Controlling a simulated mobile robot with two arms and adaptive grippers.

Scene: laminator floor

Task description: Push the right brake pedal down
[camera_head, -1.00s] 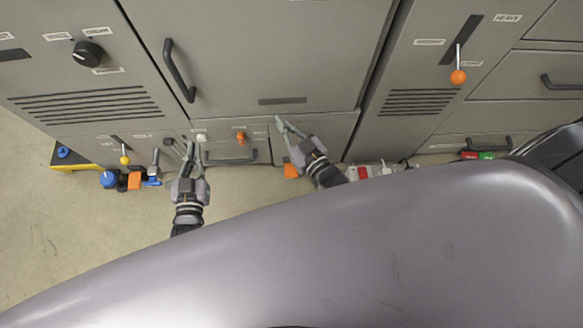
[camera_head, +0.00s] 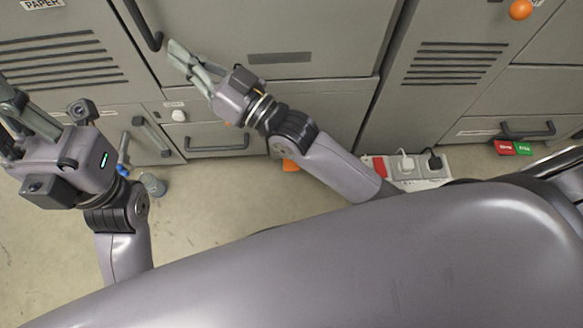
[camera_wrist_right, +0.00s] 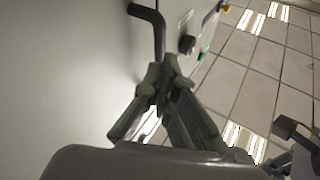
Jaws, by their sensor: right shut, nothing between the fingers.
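A small orange pedal (camera_head: 290,165) shows low at the foot of the grey cabinet, partly covered by my right forearm; I take it for the right brake pedal. My right gripper (camera_head: 174,50) is shut and empty, in front of the cabinet's upper door near its black handle, up and left of the pedal in the picture. In the right wrist view its fingers (camera_wrist_right: 165,78) meet close to a black handle; no pedal shows there. My left gripper (camera_head: 8,112) is at the left edge, its fingertips partly cut off, so its opening is unclear.
A white power strip (camera_head: 420,175) with plugs lies on the floor right of the orange pedal. Red and green blocks (camera_head: 514,147) sit farther right. A black drawer handle (camera_head: 217,143) and a white knob (camera_head: 179,115) stick out of the cabinet.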

